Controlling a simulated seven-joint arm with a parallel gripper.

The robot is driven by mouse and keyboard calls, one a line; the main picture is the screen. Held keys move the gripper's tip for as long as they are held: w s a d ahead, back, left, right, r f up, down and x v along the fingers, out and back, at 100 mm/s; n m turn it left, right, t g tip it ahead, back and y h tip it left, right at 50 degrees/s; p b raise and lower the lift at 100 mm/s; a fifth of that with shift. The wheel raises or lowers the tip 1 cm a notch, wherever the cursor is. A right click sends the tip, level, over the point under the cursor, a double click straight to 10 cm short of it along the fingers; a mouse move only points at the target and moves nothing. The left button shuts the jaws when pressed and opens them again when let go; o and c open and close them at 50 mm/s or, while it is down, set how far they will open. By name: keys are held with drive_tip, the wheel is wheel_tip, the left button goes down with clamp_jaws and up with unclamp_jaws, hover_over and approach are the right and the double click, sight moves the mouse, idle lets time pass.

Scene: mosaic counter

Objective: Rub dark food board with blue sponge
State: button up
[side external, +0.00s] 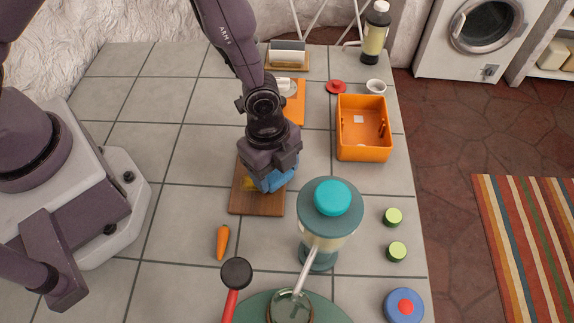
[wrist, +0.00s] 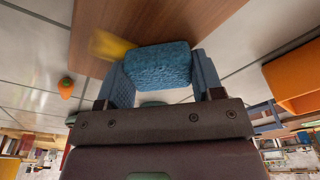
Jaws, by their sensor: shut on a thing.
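The dark food board (side external: 257,205) is a brown wooden rectangle on the tiled counter, left of the teal-lidded dispenser. It fills the upper middle of the wrist view (wrist: 160,22). My gripper (side external: 268,182) is over the board in the side view, with its blue fingers pointing down. In the wrist view my gripper (wrist: 160,75) is shut on the blue sponge (wrist: 158,66), a textured block between the fingers. A yellow thing (side external: 249,184) lies on the board beside the sponge and is blurred in the wrist view (wrist: 110,46). I cannot tell whether the sponge touches the board.
A carrot (side external: 223,242) lies front left of the board. The dispenser (side external: 330,210) stands close on the right. An orange bin (side external: 363,152) is at the back right. A red-handled utensil (side external: 232,292) is in front. Left tiles are clear.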

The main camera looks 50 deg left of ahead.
sight(248, 177)
drive_tip(key=shift+s+a, duration=3)
drive_tip(key=shift+w+d+r, duration=0.1)
drive_tip(key=shift+w+d, duration=1)
drive_tip(key=shift+w, duration=0.05)
drive_tip(key=shift+w+d+f, duration=0.2)
drive_tip(key=shift+w+d, duration=0.05)
drive_tip(key=shift+d, duration=0.05)
drive_tip(key=shift+w+d+r, duration=0.2)
drive_tip(key=shift+w+d, duration=0.6)
drive_tip(key=shift+w, duration=0.05)
drive_tip(key=shift+w+d+f, duration=0.2)
drive_tip(key=shift+d, duration=0.05)
drive_tip(key=shift+w+d+r, duration=0.15)
drive_tip(key=shift+w+d, duration=0.65)
drive_tip(key=shift+d, duration=0.05)
drive_tip(key=shift+w+d, duration=0.75)
drive_tip(key=shift+w, duration=0.05)
drive_tip(key=shift+w+d+r, duration=0.1)
drive_tip(key=shift+r, duration=3.95)
